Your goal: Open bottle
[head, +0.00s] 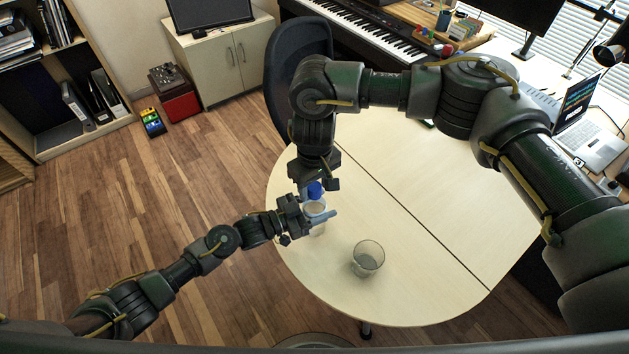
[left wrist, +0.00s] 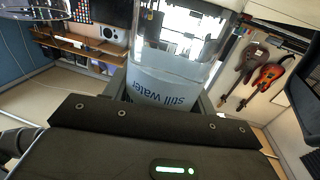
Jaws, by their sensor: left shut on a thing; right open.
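A clear bottle (head: 316,209) with a blue cap (head: 315,190) stands upright near the left edge of the round table. My left gripper (head: 318,217) is shut on the bottle's body from the left. In the left wrist view the bottle (left wrist: 165,85) fills the space in front of my gripper, its label reading "still water". My right gripper (head: 318,184) comes down from above and is open at the cap, with its fingers on either side. The arm partly hides the cap's top, and I cannot tell whether the fingers touch it.
An empty-looking clear glass (head: 368,260) stands on the pale table (head: 420,270), in front of and to the right of the bottle. The rest of the tabletop is clear. A dark chair (head: 290,45) stands behind the table, near a keyboard piano (head: 385,32). A laptop (head: 590,140) is on the right-hand desk.

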